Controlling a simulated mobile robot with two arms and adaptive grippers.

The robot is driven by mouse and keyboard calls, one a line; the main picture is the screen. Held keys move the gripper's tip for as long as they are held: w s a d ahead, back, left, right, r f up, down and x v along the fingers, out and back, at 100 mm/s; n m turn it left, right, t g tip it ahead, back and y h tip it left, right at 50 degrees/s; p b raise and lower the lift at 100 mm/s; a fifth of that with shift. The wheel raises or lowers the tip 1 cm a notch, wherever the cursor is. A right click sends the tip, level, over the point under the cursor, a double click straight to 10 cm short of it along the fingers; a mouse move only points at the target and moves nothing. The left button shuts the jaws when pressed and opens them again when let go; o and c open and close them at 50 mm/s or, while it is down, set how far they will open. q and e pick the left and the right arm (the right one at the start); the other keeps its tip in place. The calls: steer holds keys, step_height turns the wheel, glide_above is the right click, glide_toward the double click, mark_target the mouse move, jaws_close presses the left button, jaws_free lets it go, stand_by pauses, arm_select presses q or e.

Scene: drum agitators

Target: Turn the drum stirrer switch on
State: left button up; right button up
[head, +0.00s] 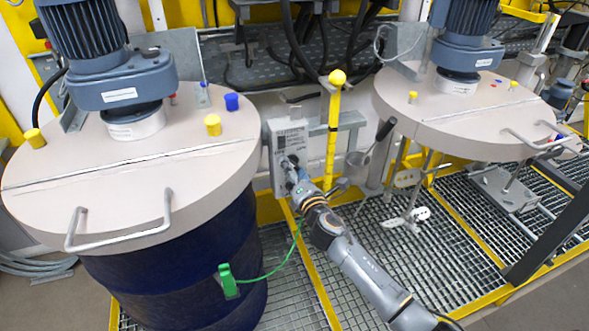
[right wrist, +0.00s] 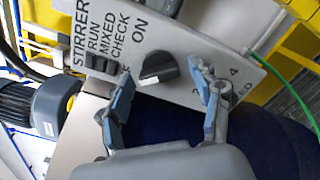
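The grey switch panel (head: 278,155) is upright beside the left drum. The right wrist view shows the panel (right wrist: 205,30) close up, with the printed words "STIRRER RUN MIXED CHECK" and "ON". The black rotary switch knob (right wrist: 158,68) has a pale pointer line and sits below the word "ON". My right gripper (head: 290,167) is in front of the panel. In the right wrist view my right gripper (right wrist: 163,88) is open, with its blue-padded fingers apart on both sides of the knob and nothing between them. The head view does not show the knob clearly. My left gripper is out of view.
The left drum (head: 180,265) has a beige lid (head: 130,165) with a blue motor. A second lid (head: 470,115) with a motor is at the right. A yellow post (head: 333,130) stands just right of the panel. A green clamp (head: 227,280) with a cable hangs on the left drum.

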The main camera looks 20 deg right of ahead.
steer(key=c, duration=0.9)
steer(key=shift+m, duration=0.3)
steer(key=shift+r+m+b, duration=0.1)
steer(key=shift+m+b, duration=0.6)
steer(key=shift+m, duration=6.9)
steer(key=o, duration=1.1)
